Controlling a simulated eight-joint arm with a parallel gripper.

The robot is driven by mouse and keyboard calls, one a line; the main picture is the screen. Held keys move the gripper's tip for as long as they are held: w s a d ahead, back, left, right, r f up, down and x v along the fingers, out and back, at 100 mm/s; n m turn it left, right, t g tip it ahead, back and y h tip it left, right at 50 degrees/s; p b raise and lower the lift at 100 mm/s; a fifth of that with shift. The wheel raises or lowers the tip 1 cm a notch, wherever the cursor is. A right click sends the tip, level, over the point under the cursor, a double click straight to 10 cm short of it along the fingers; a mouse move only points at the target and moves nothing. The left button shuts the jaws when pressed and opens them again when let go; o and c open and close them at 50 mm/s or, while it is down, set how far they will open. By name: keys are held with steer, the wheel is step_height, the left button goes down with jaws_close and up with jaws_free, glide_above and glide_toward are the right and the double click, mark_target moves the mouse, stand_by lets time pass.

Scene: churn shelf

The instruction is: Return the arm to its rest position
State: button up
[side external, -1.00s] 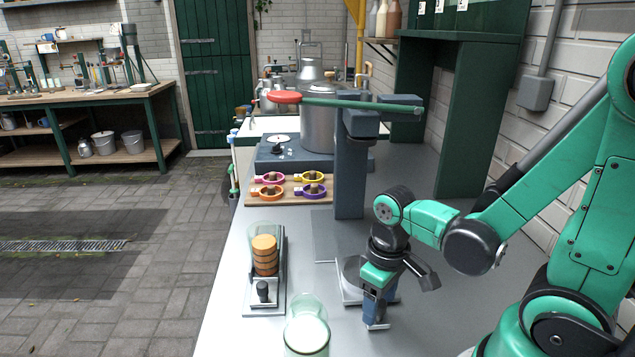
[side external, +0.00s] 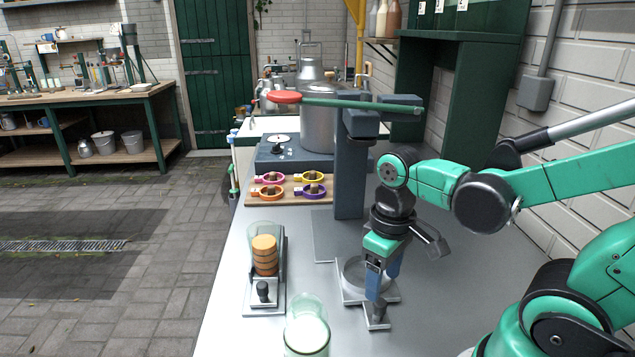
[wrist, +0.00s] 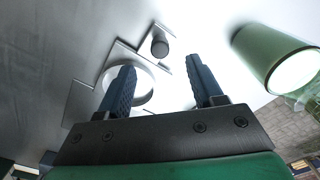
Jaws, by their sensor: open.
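My gripper (side external: 382,279) is open and empty, with its fingers pointing down just above a metal plate with a round ring (side external: 352,272) on the counter. In the wrist view my gripper (wrist: 165,85) shows two separate dark blue fingers with nothing between them. The ring (wrist: 143,82) shows there behind the left finger, and a dark round knob (wrist: 160,46) stands on the plate beyond. In the side view my gripper hides part of the ring and plate.
A glass jar of white contents (side external: 307,330) stands at the counter's front. Left of my gripper is a holder with stacked brown discs (side external: 265,255). A wooden board with coloured rings (side external: 262,203) lies behind. A blue-grey post (side external: 350,175) carries a green lever (side external: 350,104).

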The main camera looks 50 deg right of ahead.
steer(key=shift+r, duration=0.25)
steer(key=w+a+r+t, duration=0.2)
steer(key=w+r+t, duration=0.3)
steer(key=w+t, duration=0.1)
steer(key=shift+w+a+t, duration=0.15)
steer(key=shift+a+t, duration=0.05)
steer(key=shift+t, duration=0.4)
stand_by(0.5)
